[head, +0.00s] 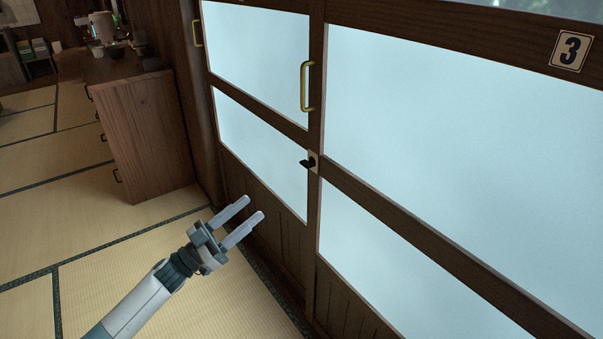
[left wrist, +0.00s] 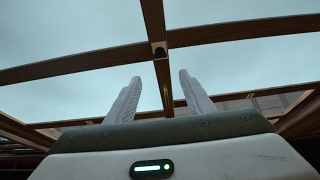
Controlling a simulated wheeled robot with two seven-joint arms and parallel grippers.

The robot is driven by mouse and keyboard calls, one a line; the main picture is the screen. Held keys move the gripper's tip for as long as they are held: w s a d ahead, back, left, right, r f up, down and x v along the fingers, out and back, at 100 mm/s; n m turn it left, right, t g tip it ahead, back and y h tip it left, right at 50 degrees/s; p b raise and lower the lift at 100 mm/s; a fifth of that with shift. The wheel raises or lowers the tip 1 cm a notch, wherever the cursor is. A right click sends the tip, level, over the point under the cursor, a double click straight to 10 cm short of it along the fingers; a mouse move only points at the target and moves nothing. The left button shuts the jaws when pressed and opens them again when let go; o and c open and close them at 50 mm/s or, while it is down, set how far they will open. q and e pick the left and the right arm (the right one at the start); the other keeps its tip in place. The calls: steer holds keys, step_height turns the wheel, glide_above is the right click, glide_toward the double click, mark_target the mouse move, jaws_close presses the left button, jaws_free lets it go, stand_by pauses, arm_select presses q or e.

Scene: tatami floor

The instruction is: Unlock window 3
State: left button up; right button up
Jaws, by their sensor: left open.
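Window 3 has dark wooden frames and frosted panes (head: 450,120), with a "3" plate (head: 571,50) at the upper right. A small black latch (head: 309,163) sits on the middle stile where the rails meet. The latch also shows in the left wrist view (left wrist: 160,50), above and between the fingers. A brass handle (head: 306,87) is on the stile above the latch. My left gripper (head: 239,221) is open and empty, below and left of the latch in the head view, apart from it. It also shows in the left wrist view (left wrist: 157,95). My right gripper is not in view.
A wooden cabinet (head: 145,135) with dark handles stands against the wall at the left, with items on top. Another brass handle (head: 197,33) is on the window's left side. Tatami floor (head: 100,215) is clear around my left arm.

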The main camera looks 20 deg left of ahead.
mark_target(306, 164)
arm_select(q)
steer(key=x, duration=1.7)
steer(key=shift+w+p, duration=0.2)
steer(key=shift+p, duration=0.1)
steer(key=shift+d, duration=0.1)
steer(key=shift+c, duration=0.2)
steer(key=c, duration=1)
